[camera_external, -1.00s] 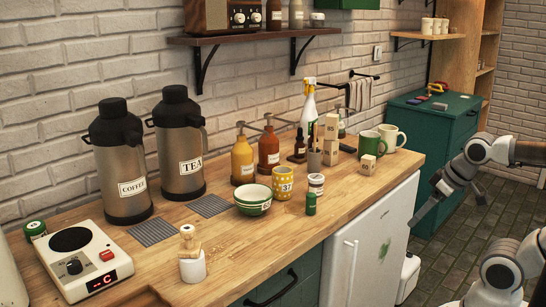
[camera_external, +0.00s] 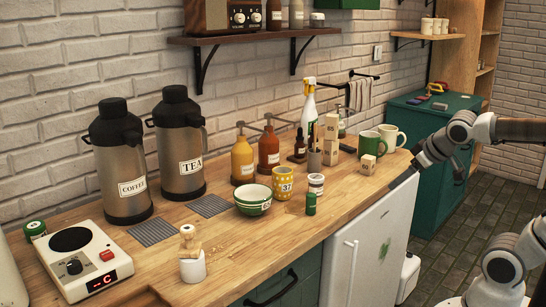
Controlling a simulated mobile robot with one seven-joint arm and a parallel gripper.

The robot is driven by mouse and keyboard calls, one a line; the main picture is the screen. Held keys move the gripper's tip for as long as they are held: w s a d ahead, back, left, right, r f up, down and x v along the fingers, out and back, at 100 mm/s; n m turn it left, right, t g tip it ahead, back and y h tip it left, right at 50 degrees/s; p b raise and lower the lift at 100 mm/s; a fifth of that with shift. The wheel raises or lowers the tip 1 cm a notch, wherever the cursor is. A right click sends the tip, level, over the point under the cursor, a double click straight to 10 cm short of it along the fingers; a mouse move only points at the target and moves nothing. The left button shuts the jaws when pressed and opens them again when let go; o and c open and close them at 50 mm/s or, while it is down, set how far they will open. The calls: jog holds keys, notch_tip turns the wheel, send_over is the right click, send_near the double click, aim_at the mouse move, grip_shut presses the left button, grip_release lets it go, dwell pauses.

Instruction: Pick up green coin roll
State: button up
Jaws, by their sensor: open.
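A small green coin roll (camera_external: 311,204) stands upright on the wooden counter (camera_external: 345,205) near its front edge. It is just in front of a white labelled jar (camera_external: 316,184) and to the right of a yellow mug (camera_external: 283,184). My gripper (camera_external: 396,180) is over the right front edge of the counter, to the right of the coin roll and apart from it. It is open and holds nothing that I can see. Its fingertips are small and dark here.
A green-striped bowl stack (camera_external: 253,200) is left of the yellow mug. The counter's front strip between gripper and coin roll is clear.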

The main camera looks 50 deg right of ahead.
jog(key=w+a+n+t+y+p, duration=0.2)
jog(key=w+a, duration=0.1)
jog(key=w, duration=0.5)
jog(key=w+a+n+t+y+p, duration=0.2)
jog(key=w+a+t+p, duration=0.1)
jog(key=w, duration=0.5)
jog(key=a+f+n+g+y+p, duration=0.1)
jog(key=a+n+y, duration=0.1)
jog(key=a+y, duration=0.3)
send_near(300, 213)
jog(key=shift+w+a+r+h, duration=0.2)
jog(key=shift+w+a+r, duration=0.15)
jog(key=shift+w+r, duration=0.15)
jog(key=shift+w+a+r+h, duration=0.2)
jog(key=shift+w+a+r, duration=0.2)
jog(key=shift+r, duration=0.2)
jog(key=shift+f, duration=0.3)
jog(key=shift+w+a+f, duration=0.1)
jog(key=shift+w+f, duration=0.1)
jog(key=shift+w, duration=0.1)
jog(key=b+x, duration=0.2)
jog(key=x, duration=0.4)
jog(key=shift+w+a, duration=0.15)
jog(key=shift+w, duration=0.25)
grip_shut()
